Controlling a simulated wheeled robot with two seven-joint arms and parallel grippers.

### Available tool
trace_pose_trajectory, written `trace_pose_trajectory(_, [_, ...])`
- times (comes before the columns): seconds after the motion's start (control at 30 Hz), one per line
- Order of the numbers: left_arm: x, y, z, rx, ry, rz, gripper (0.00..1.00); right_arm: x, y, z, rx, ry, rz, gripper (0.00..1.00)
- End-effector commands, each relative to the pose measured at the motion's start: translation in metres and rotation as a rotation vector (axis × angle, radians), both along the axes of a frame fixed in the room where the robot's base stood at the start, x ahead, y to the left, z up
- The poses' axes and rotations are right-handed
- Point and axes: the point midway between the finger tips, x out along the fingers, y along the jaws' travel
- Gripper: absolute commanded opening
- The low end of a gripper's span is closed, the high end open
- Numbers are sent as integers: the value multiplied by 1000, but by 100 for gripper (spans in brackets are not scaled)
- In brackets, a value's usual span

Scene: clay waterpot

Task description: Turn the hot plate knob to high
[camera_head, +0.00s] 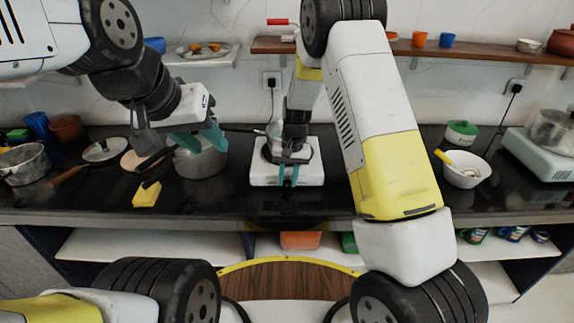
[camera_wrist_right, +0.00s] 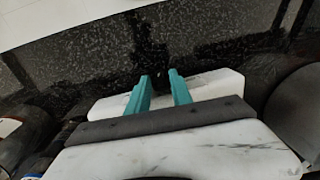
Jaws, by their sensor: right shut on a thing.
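The white hot plate (camera_head: 311,172) stands on the black counter in the middle of the head view. It also shows in the right wrist view (camera_wrist_right: 222,84). My right gripper (camera_head: 288,182) is at its front face, pointing down, with its teal fingers (camera_wrist_right: 161,82) shut on the knob. My left gripper (camera_head: 205,138) is open and empty, with teal fingers apart, above the counter near the grey pot (camera_head: 198,162) left of the hot plate.
A yellow sponge (camera_head: 147,194) and a lidded pan (camera_head: 105,152) lie to the left. A white bowl (camera_head: 463,172) stands to the right, and a second cooker (camera_head: 541,156) with a pot (camera_head: 553,132) is at far right. A shelf (camera_head: 480,55) runs along the wall.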

Motion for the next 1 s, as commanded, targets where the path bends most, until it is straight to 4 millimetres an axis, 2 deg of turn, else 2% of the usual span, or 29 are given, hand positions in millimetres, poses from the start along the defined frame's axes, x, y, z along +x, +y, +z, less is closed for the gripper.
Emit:
trace_pose_trajectory(0.37, [0,0,0,0,0,0,36,0,-1,0,26,-2,1,0])
trace_pose_trajectory(0.4, [0,0,0,0,0,0,36,0,-1,0,26,-2,1,29])
trace_pose_trajectory(0.43, [0,0,0,0,0,0,36,0,-1,0,26,-2,1,33])
trace_pose_trajectory(0.77, [0,0,0,0,0,0,36,0,-1,3,26,-3,1,33])
trace_pose_trajectory(0.87, [0,0,0,0,0,0,36,1,-2,13,27,-5,0,33])
trace_pose_trajectory(1.0, [0,0,0,0,0,0,36,1,-5,37,27,-6,-1,33])
